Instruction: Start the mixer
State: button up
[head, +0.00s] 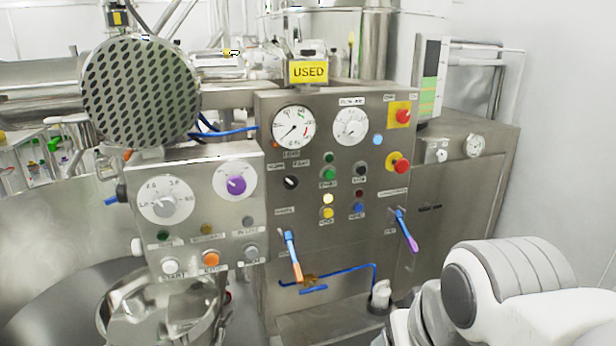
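The mixer's likely control box is a steel panel (225,222) at left centre. Its bottom row has a pale button (170,266) labelled START, an orange button (211,258), and a grey button (250,252). Above them are a dark green lamp (163,236), a dull amber lamp (207,229) and a grey lamp (248,221). A white dial (165,200) and a purple knob (236,185) sit higher. My gripper is not visible; only white and grey links of my arm show at the lower right, apart from the panel.
Two blue-handled levers (291,255) (406,230) jut forward. A steel vessel (160,310) stands below the box.

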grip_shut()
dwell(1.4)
